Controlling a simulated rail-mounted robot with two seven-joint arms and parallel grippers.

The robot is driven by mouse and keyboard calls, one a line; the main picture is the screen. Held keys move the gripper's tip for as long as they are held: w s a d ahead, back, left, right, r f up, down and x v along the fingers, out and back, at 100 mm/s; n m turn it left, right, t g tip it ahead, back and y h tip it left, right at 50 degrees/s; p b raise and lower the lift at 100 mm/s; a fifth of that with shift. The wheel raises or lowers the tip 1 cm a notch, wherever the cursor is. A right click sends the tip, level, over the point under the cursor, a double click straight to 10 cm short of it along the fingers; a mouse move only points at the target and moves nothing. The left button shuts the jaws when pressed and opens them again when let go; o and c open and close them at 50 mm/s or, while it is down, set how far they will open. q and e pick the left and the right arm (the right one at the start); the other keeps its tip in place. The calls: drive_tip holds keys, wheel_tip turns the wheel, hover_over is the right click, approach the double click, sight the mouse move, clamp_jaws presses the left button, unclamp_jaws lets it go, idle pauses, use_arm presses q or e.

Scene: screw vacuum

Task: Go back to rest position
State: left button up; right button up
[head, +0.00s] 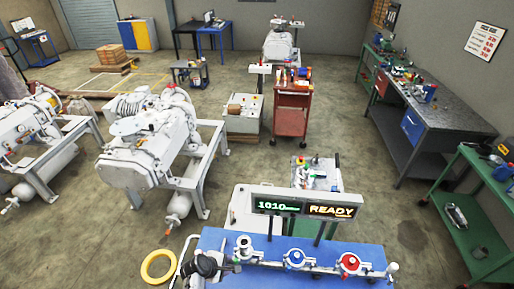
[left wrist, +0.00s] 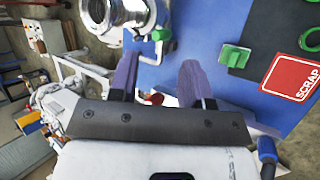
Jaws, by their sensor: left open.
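My left gripper (head: 222,267) is at the left end of a blue bench (head: 240,240) in the head view. In the left wrist view its two dark fingers (left wrist: 160,75) stand apart with nothing held between them. A shiny metal fitting (left wrist: 120,15) is just beyond the fingers, apart from them. On the bench, a metal pipe line carries a blue valve (head: 295,258) and a red valve (head: 348,262). My right gripper is not in view.
A display (head: 305,204) reading "1010" and "READY" stands over the bench. In the left wrist view, a green block (left wrist: 235,56) and a red SCRAP label (left wrist: 297,78) are to the right. A yellow ring (head: 158,267) and white pump machines (head: 150,145) are to the left.

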use_arm(q)
drive_tip(key=w+a+r+m+t+y, duration=0.1)
drive_tip(key=a+r+m, duration=0.25)
drive_tip(key=r, duration=0.35)
drive_tip(key=w+a+r+m+y, duration=0.1)
drive_tip(key=a+r+m, duration=0.2)
drive_tip(key=r+m, duration=0.35)
drive_tip(key=s+a+r+m+t+y, duration=0.1)
drive_tip(key=s+a+r+m+y, duration=0.2)
drive_tip(key=s+r, duration=0.5)
drive_tip(key=s+r+m, duration=0.2)
drive_tip(key=s, duration=1.3)
drive_tip(key=s+f+g, duration=0.1)
drive_tip(key=s+f, duration=0.4)
drive_tip(key=s, duration=0.3)
drive_tip(key=s+f+m+g, duration=0.1)
drive_tip(key=s+f, duration=0.3)
drive_tip(key=s, duration=0.4)
drive_tip(key=shift+s+a+f+g, duration=0.25)
drive_tip(key=shift+f+g, duration=0.15)
drive_tip(key=shift+g, duration=0.4)
